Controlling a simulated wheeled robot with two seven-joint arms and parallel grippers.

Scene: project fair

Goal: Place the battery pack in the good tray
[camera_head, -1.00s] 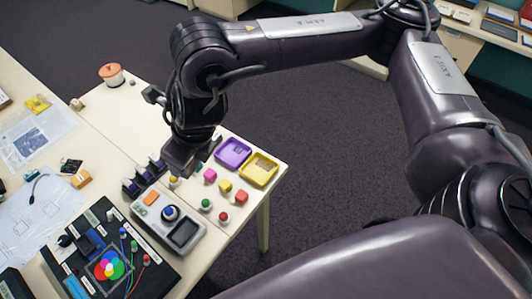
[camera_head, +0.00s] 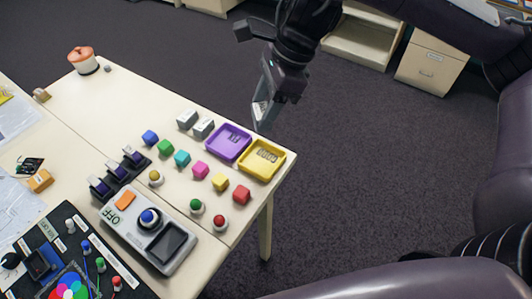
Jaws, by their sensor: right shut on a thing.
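My right gripper (camera_head: 264,104) is past the far edge of the table, just above and behind the trays in the picture. It is shut on a small pale thing, mostly hidden by the jaws; I cannot tell for sure that it is the battery pack. A yellow tray (camera_head: 285,160) lies at the table's right corner, with a dark marking inside too small to read surely. A purple tray (camera_head: 213,153) lies beside it on the left, also marked. I cannot read which is the good tray. Two grey blocks (camera_head: 187,120) (camera_head: 204,128) stand left of the purple tray. My left gripper is not in view.
Coloured cubes (camera_head: 201,170) and round knobs (camera_head: 196,206) stand in front of the trays. A black rack (camera_head: 119,172) with purple pieces and a grey device marked OFF (camera_head: 149,238) lie further left. The table's back left is mostly clear.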

